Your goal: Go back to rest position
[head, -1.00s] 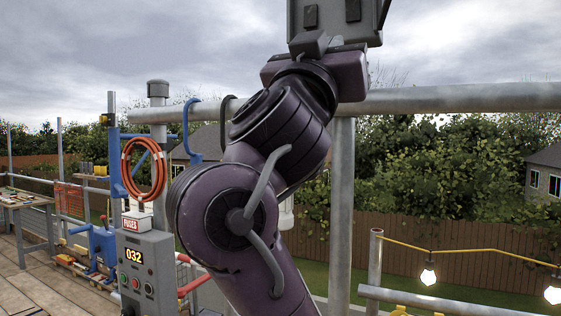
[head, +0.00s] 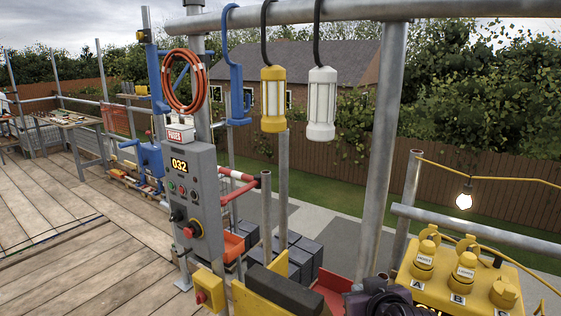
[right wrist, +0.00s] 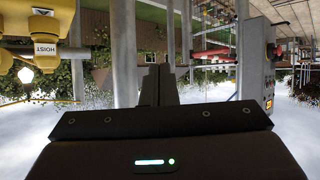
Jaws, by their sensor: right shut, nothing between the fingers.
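My right gripper (right wrist: 159,72) shows in the right wrist view, at the middle, above its dark body. Its two dark fingers are together with nothing between them. They point into open space, clear of the posts behind. The right wrist view is upside down. My left gripper is in neither view.
A yellow socket box (head: 507,287) with yellow plugs stands at the lower right. A grey control box (head: 203,207) reading 032 stands left of the middle. Yellow (head: 273,100) and white (head: 321,103) lamps hang from the rail (head: 450,9).

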